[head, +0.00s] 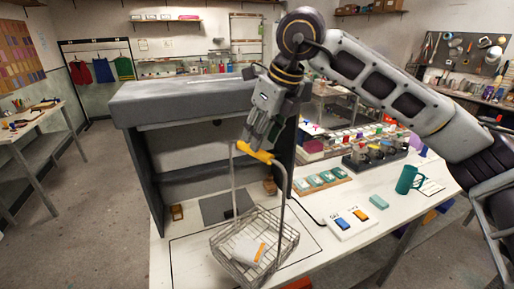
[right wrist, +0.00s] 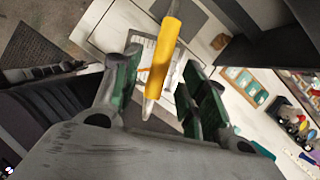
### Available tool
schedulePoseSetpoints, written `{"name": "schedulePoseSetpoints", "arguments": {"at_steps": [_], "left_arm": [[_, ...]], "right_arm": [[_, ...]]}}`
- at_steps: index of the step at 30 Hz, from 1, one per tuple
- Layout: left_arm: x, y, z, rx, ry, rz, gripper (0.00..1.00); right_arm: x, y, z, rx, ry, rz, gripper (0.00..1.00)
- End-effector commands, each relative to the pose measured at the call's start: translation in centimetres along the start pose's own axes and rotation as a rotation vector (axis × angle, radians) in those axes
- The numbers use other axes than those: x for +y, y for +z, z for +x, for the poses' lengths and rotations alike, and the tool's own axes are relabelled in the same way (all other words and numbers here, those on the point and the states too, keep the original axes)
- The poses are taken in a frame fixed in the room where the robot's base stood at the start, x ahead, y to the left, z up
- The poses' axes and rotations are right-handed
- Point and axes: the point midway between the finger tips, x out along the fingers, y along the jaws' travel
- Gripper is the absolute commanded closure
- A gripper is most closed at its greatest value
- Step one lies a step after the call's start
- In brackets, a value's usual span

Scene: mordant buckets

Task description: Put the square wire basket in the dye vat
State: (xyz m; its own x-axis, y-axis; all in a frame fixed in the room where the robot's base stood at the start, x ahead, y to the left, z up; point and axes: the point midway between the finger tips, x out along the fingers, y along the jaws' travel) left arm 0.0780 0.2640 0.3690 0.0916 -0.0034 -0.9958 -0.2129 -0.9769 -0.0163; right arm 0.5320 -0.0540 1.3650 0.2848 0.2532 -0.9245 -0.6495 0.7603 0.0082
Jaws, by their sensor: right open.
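The square wire basket (head: 285,243) stands on the white bench inside a thin dark outline, with a white item with an orange edge (head: 247,250) in it. Its tall wire handle rises to a yellow grip (head: 254,153). My right gripper (head: 255,146) is at the yellow grip from above. In the right wrist view, the yellow grip (right wrist: 165,45) lies between the open fingers (right wrist: 158,88), and part of the basket shows below it. Whether a finger touches the grip I cannot tell. My left gripper is not in view. I cannot make out a dye vat.
A grey open-fronted hood (head: 185,100) stands behind the basket. To the right on the bench are a blue and orange button panel (head: 347,224), a teal mug (head: 408,180), a teal block (head: 379,202), a tray of teal pieces (head: 322,181) and a dark rack (head: 375,157).

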Motion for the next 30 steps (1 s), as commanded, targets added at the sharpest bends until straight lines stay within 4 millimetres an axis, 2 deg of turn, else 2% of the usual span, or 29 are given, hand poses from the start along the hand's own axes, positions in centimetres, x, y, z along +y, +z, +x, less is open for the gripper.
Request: {"name": "schedulePoseSetpoints", "arguments": {"at_steps": [6,12,29,30], "left_arm": [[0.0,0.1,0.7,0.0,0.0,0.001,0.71],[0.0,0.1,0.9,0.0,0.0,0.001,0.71],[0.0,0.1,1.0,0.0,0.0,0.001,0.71],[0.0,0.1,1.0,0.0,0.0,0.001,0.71]], "right_arm": [[0.0,0.0,-3.0,-0.002,-0.001,-0.001,0.57],[0.0,0.0,-4.9,0.0,0.0,0.0,0.57],[0.0,0.0,-5.4,0.001,0.0,0.0,0.57],[0.0,0.0,-5.4,0.001,0.0,0.0,0.53]]}}
